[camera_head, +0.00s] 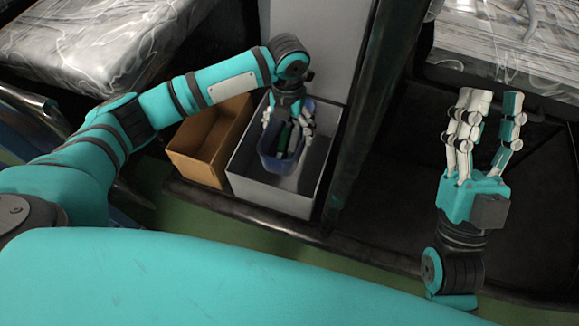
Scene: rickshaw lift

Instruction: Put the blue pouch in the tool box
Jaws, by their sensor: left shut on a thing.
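The blue pouch (277,163) is in the grey open-topped box (270,193), in the middle of the head view. It looks like an open blue holder with green, dark and pale items in it. My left gripper (288,132) points down over the box, with its pale fingers at the pouch's upper edge, shut on the pouch. The hand hides part of the pouch's far side. I cannot tell whether the pouch touches the box floor. My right gripper (484,132) is at the right, fingers raised and spread, empty and away from the pouch.
A brown open box (205,143) stands just left of the grey box. A pale upright panel (318,50) rises behind, and a dark post (372,100) stands to the right. A padded, plastic-covered seat (90,45) is at upper left. The dark floor at right looks clear.

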